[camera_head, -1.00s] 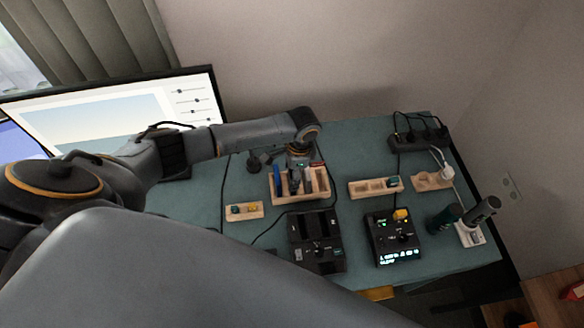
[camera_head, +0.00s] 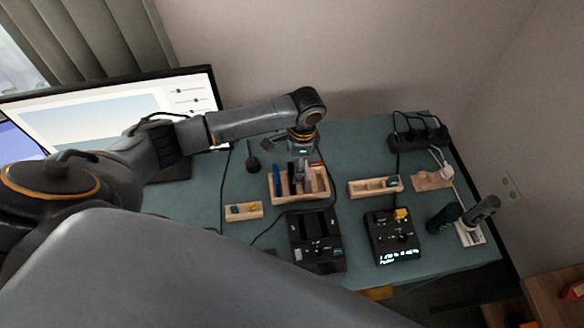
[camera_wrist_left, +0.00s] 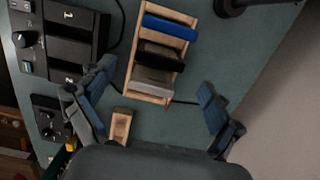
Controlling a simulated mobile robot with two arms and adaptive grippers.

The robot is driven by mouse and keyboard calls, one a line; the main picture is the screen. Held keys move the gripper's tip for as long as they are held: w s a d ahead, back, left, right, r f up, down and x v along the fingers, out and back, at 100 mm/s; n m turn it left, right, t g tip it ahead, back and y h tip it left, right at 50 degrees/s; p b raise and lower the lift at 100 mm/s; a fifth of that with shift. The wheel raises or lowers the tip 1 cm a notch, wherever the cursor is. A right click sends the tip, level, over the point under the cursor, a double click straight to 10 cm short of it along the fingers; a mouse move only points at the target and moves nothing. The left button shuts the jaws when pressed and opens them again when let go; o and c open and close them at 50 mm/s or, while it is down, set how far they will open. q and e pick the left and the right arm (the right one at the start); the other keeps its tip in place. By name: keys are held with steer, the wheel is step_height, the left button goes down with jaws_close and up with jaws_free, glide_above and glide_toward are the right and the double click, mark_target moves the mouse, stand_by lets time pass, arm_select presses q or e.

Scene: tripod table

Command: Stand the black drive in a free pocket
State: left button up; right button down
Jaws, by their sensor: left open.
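The wooden rack (camera_head: 302,199) stands on the table in the head view and also shows in the left wrist view (camera_wrist_left: 133,62). In the wrist view the black drive (camera_wrist_left: 160,57) is in a middle pocket of it. A blue drive (camera_wrist_left: 170,27) is on one side of it and a grey drive (camera_wrist_left: 152,87) on the other. My left gripper (camera_head: 303,170) is above the rack; its open fingers (camera_wrist_left: 155,108) show in the wrist view with nothing between them. The pocket bottoms are hidden. My right gripper is not in view.
A black dock (camera_head: 318,243) and a control box (camera_head: 392,238) are in front. Small wooden trays (camera_head: 244,212) (camera_head: 375,188) flank the rack. A black power strip (camera_head: 418,137) is at the back right. A monitor (camera_head: 110,110) stands at left.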

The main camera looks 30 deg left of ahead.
arm_select(q)
step_height(320, 180, up, 6)
steer(key=shift+w+d, duration=0.2)
steer(key=shift+d, duration=0.1)
stand_by(0.5)
